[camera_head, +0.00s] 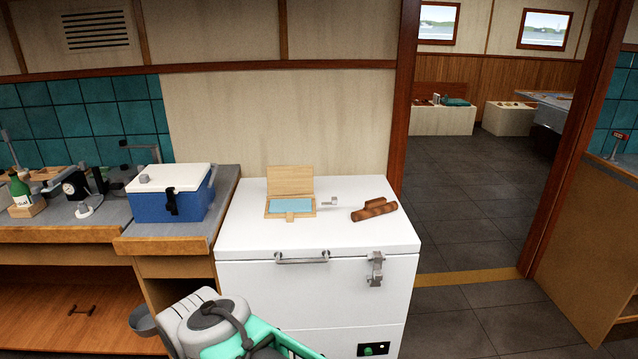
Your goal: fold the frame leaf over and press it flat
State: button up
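A small light-wood hinged frame sits on top of the white chest freezer. Its leaf (290,181) stands up at the back, roughly upright. Its lower part (275,215) lies flat, with a pale blue panel (290,206) inside and a small tab at the front edge. Part of my arm, white, grey and green, shows low in the picture in front of the freezer, well short of the frame. My gripper cannot be made out.
The freezer (240,240) also bears a brown wooden piece (374,209) and a small grey metal piece (330,202), right of the frame. A blue cooler (168,194) stands on the counter at left. A doorway with open floor (455,200) is at right.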

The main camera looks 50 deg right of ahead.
aim_at(282, 181)
jog(key=u, duration=0.15)
jog(key=k, duration=0.4)
jog(key=z, duration=2.95)
jog(key=i, duration=4.6)
jog(key=u, duration=4.3)
jog(key=i, duration=1.05)
